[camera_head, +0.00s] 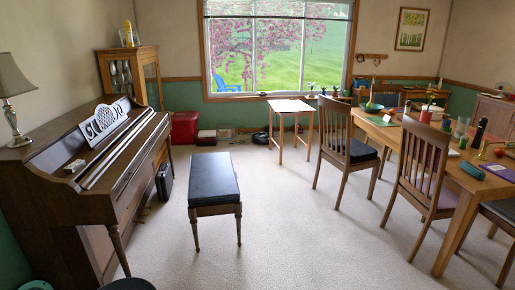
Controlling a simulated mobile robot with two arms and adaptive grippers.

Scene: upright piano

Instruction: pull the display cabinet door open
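The display cabinet (138,56) is a small wooden case with glass panes. It stands at the back left, behind the far end of the piano. Pale items show dimly behind the glass. I see no door standing out from the cabinet, and I cannot tell which pane is the door or make out a handle. The piano hides the cabinet's lower part. Neither of my grippers is in view.
An upright piano (75,197) fills the left side. A black-topped bench (214,178) stands in the middle, with a dark case (164,181) and red box (185,127) nearby. Chairs and a laden table (464,181) crowd the right. Carpet (290,235) is clear in front.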

